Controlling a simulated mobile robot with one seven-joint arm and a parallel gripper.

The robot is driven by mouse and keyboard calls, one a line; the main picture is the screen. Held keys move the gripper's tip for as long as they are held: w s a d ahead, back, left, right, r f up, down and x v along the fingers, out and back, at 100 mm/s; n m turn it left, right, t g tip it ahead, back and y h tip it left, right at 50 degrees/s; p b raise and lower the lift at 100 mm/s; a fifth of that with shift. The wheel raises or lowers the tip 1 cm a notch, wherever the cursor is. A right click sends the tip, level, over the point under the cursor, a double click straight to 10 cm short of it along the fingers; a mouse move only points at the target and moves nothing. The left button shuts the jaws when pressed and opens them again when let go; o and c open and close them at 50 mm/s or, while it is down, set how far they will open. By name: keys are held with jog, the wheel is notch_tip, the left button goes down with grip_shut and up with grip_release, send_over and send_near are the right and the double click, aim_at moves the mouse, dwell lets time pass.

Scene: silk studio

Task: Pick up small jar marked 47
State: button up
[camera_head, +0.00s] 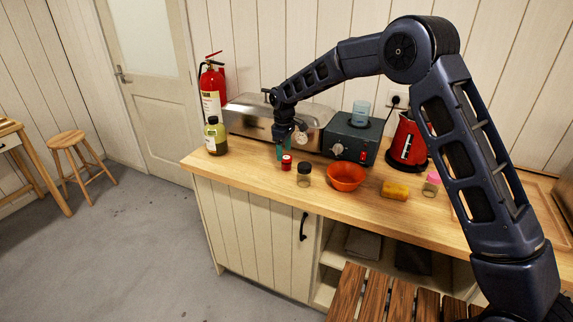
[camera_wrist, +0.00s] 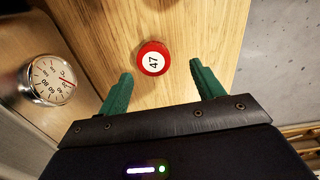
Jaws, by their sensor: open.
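The small jar marked 47 (camera_wrist: 153,58) shows from above in the wrist view, with a red lid and a white label reading 47. In the head view the small red jar (camera_head: 286,163) stands upright on the wooden counter (camera_head: 240,165). My gripper (camera_wrist: 160,82) is open, its two green fingers apart with nothing between them. The jar lies just beyond the fingertips, roughly centred between them. In the head view my gripper (camera_head: 285,150) is above and close behind the jar; the exact gap is hard to tell.
A dark-lidded jar (camera_head: 304,175) and an orange bowl (camera_head: 345,177) stand right of the red jar. A steel box with a dial (camera_head: 250,117) and a dark hotplate (camera_head: 352,140) stand behind. A yellow-green bottle (camera_head: 215,138) is left. The counter's front left is clear.

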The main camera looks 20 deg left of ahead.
aim_at(286, 157)
jog(key=shift+w+d+f, duration=0.15)
jog(key=shift+w+f, duration=0.05)
jog(key=shift+f, duration=1.15)
jog(key=shift+w+d+f, duration=0.1)
jog(key=shift+w+f, duration=0.1)
jog(key=shift+f, duration=1.15)
jog(key=c, duration=1.1)
